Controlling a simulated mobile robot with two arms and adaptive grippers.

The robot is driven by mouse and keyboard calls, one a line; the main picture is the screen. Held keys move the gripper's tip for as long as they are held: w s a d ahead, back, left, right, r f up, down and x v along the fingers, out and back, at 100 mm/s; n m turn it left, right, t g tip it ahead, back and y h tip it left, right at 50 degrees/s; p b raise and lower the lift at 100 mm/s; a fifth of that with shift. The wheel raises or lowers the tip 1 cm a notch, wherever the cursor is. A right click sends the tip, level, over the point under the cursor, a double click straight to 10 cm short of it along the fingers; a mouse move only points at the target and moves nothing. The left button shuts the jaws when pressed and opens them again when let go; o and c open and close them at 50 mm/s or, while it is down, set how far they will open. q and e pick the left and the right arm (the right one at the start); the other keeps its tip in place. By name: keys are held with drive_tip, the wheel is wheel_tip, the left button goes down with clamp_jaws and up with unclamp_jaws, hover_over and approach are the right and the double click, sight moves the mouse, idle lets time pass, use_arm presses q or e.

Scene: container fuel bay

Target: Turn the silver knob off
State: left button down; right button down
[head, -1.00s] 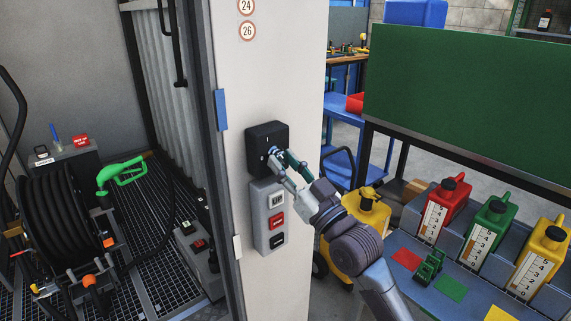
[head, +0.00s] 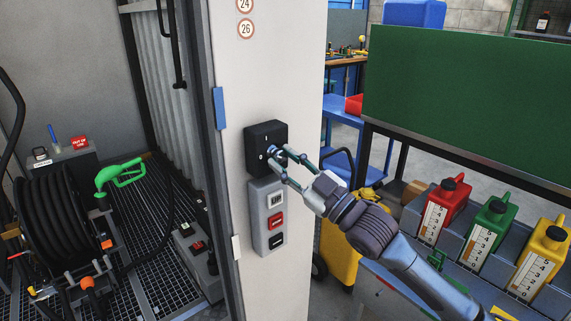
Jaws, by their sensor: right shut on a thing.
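The silver knob (head: 272,152) sits on a black switch box (head: 262,138) mounted on the white post. The fingers partly cover the knob, and I cannot tell its exact pointer position. My right gripper (head: 276,156) reaches in from the lower right and is shut on the knob, one finger above and one below. My left gripper is not in view.
A grey button box (head: 268,218) with red and black buttons is directly below the switch box. A hose reel (head: 62,225) and green nozzle (head: 119,175) are at left. Red, green and yellow fuel cans (head: 490,235) stand on the right bench.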

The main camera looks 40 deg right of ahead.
drive_tip(key=n+y, duration=0.1)
drive_tip(key=n, duration=0.1)
drive_tip(key=n+g+y+p, duration=0.1)
drive_tip(key=n, duration=0.1)
drive_tip(key=shift+d+r+n+g, duration=0.1)
drive_tip(key=shift+r+n+g, duration=0.1)
drive_tip(key=shift+n+g, duration=0.15)
drive_tip(key=shift+d+n+g+y+p, duration=0.1)
drive_tip(key=shift+n+g+y+p, duration=0.35)
drive_tip(key=shift+n+p, duration=1.05)
drive_tip(key=shift+n, duration=0.45)
drive_tip(key=c, duration=0.9)
unclamp_jaws()
drive_tip(key=shift+o, duration=0.2)
